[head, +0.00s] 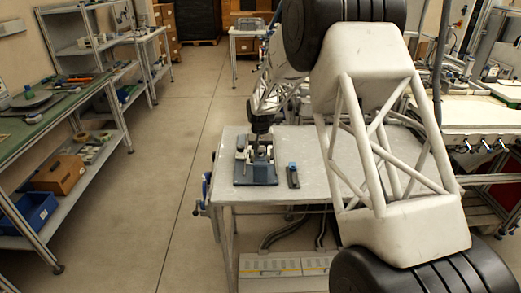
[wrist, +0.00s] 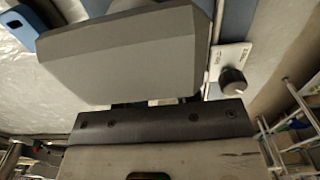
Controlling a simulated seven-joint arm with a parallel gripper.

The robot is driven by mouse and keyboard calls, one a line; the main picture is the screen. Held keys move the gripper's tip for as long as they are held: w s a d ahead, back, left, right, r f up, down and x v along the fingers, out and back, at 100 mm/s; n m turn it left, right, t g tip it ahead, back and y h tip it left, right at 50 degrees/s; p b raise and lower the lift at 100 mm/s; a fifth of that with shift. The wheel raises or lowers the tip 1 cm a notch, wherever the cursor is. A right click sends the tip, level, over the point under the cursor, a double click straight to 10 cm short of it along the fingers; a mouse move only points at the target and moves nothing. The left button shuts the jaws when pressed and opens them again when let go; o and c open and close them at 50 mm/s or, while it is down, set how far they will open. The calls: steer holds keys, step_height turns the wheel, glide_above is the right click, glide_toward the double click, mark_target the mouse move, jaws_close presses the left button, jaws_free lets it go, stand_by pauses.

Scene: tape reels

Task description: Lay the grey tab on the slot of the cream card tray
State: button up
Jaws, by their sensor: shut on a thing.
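My gripper (head: 259,147) is over a small blue-based device (head: 256,176) near the left end of the pale table. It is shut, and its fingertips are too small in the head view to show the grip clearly. In the wrist view a broad grey block with bevelled corners (wrist: 130,58) fills the upper middle, in front of the black screwed plate of my gripper. I cannot make out the grey tab's outline or the slot. The cream card tray cannot be told apart with certainty. A pale plate with a dark round knob (wrist: 232,80) shows right of the block.
A narrow dark-blue item (head: 292,176) lies right of the device on the table (head: 310,145). My white arm covers the table's right side. A shelf bench (head: 60,120) stands at the far left, with clear floor (head: 165,170) between.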

steer(key=o, duration=0.8)
steer(key=shift+r, duration=0.15)
step_height(320, 180, up, 13)
steer(key=shift+f, duration=0.1)
stand_by(1.0)
